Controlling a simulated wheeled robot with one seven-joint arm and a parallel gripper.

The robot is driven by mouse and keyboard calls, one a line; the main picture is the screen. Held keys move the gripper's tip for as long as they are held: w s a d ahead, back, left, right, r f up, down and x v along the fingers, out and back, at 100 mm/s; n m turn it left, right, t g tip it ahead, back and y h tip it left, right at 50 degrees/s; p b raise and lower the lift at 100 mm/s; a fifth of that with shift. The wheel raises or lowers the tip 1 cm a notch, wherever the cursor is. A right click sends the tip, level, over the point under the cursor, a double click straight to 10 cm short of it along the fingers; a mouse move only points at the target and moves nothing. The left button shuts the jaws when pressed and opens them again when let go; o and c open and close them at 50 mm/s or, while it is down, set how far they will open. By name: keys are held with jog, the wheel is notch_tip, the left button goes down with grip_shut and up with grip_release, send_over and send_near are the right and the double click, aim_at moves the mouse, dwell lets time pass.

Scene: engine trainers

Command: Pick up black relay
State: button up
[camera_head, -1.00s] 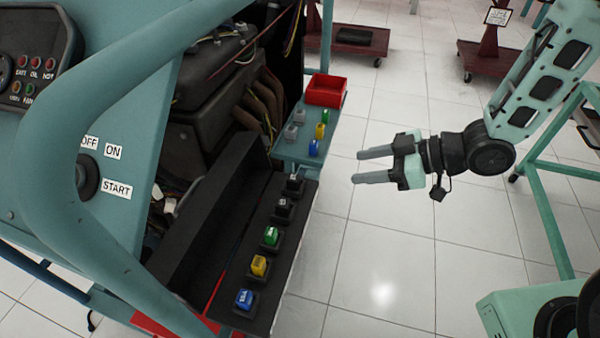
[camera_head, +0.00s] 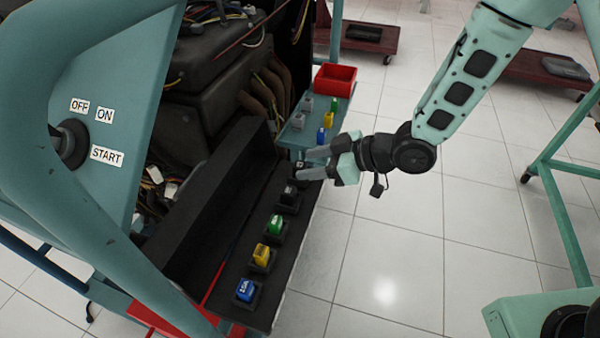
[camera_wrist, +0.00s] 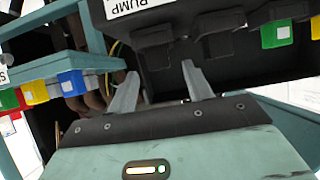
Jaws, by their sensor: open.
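In the head view a row of relays sits in sockets on a black panel (camera_head: 232,288). A black relay (camera_head: 289,193) is beyond the green one, and another dark relay at the far end is partly hidden by my gripper (camera_head: 306,164). My gripper is open and empty, its fingertips over the far end of the row. In the wrist view two dark block shapes, one at left (camera_wrist: 154,46) and one at right (camera_wrist: 221,44), lie ahead of the fingers (camera_wrist: 161,84). Contact with the fingers is not visible.
Green (camera_head: 275,225), yellow (camera_head: 262,256) and blue (camera_head: 245,290) relays continue the row. A teal shelf (camera_head: 290,138) with a red bin (camera_head: 335,79) and several relays lies just beyond. A black wall (camera_head: 215,195) rises left of the row. Open floor lies to the right.

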jog(key=shift+x, duration=0.95)
jog(key=c, duration=1.1)
jog(key=shift+o, duration=0.2)
jog(key=shift+r, duration=0.1)
notch_tip(320, 180, up, 10)
jog(key=p, duration=0.3)
